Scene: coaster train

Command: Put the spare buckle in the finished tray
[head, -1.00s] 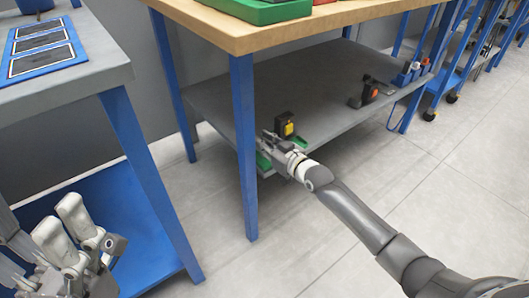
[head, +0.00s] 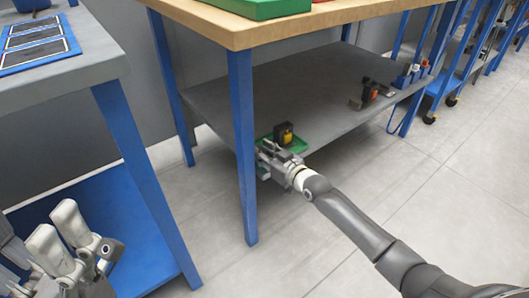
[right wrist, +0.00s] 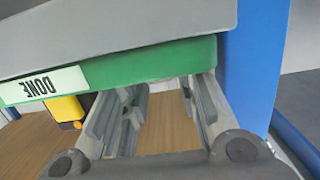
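The green finished tray (head: 299,146) is on the grey lower shelf near the front blue leg. In the right wrist view, its green wall (right wrist: 150,64) bears an upside-down DONE label (right wrist: 42,86). A black and yellow buckle (head: 284,135) stands at the tray, apparently inside it; its yellow part (right wrist: 64,108) shows in the right wrist view, partly hidden by the wall. My right gripper (head: 268,149) is at the tray's near side, its fingers (right wrist: 163,92) apart with nothing seen between them. My left gripper (head: 58,228) is at the lower left, fingers apart and empty.
The wooden tabletop (head: 225,25) hangs above the shelf (head: 335,110), and a blue leg (head: 243,150) stands just left of my right gripper. A black and orange item (head: 370,92) is farther right on the shelf. The shelf's middle is bare.

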